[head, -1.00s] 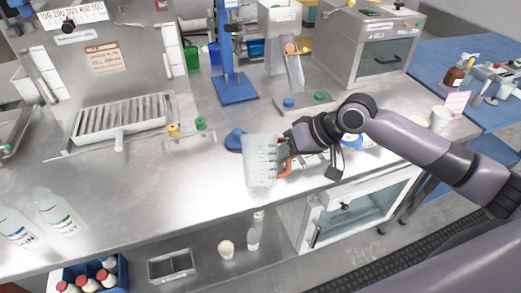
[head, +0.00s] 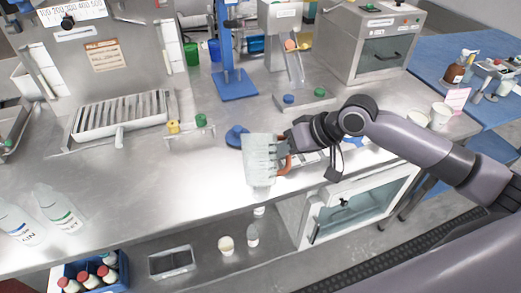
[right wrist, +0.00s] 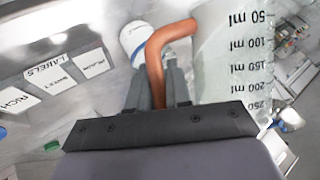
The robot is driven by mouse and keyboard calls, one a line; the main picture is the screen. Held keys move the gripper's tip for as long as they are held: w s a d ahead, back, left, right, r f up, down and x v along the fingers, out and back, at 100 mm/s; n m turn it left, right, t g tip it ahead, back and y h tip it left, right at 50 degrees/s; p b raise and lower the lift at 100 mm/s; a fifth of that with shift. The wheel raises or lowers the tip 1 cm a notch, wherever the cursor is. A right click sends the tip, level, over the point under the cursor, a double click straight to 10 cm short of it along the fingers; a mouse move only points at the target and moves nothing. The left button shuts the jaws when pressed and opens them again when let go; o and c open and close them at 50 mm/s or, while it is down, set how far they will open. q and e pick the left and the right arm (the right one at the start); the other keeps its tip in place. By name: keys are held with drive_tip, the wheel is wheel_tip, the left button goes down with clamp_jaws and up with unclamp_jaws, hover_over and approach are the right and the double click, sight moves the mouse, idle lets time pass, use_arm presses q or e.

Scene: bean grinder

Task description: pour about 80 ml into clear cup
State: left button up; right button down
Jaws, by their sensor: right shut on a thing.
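A clear measuring jug (head: 259,160) with an orange handle (head: 285,160) is above the steel counter near its front edge. My right gripper (head: 288,148) is shut on the handle. In the right wrist view, the handle (right wrist: 167,42) rises between the fingers (right wrist: 158,85), and the jug wall (right wrist: 228,60) carries black marks from 50 to 250 ml. The amount inside is not readable. I cannot pick out the clear cup with certainty. My left gripper is not in view.
Two whitish cups (head: 441,116) stand at the counter's right end, beyond my arm. A blue object (head: 237,136) lies just behind the jug. Two clear bottles (head: 57,208) stand at the left front. The counter's left middle (head: 130,185) is clear.

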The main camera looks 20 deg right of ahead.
idle(0.5)
drive_tip(key=t, duration=0.1)
drive_tip(key=s+f+n+t, duration=0.1)
drive_tip(key=t+b, duration=0.1)
drive_tip(key=shift+s+a+f+h, duration=0.15)
drive_tip(key=shift+s+f+h, duration=0.1)
drive_tip(key=shift+h, duration=0.15)
drive_tip(key=f+b, duration=0.1)
drive_tip(key=f+t+b, duration=0.1)
drive_tip(key=f+b, duration=0.1)
drive_tip(key=f+n+t+b, duration=0.1)
drive_tip(key=b, duration=0.1)
drive_tip(key=shift+s+a+f, duration=0.15)
drive_tip(key=shift+s, duration=0.25)
drive_tip(key=shift+s+a+r+n+t+b, duration=0.1)
drive_tip(key=shift+s+r+n+t+b, duration=0.15)
drive_tip(key=shift+t+b, duration=0.3)
drive_tip(key=shift+s+r+n+t+b, duration=0.1)
drive_tip(key=shift+s+n+t+b, duration=0.15)
drive_tip(key=shift+t+b, duration=0.25)
drive_tip(key=shift+r, duration=0.1)
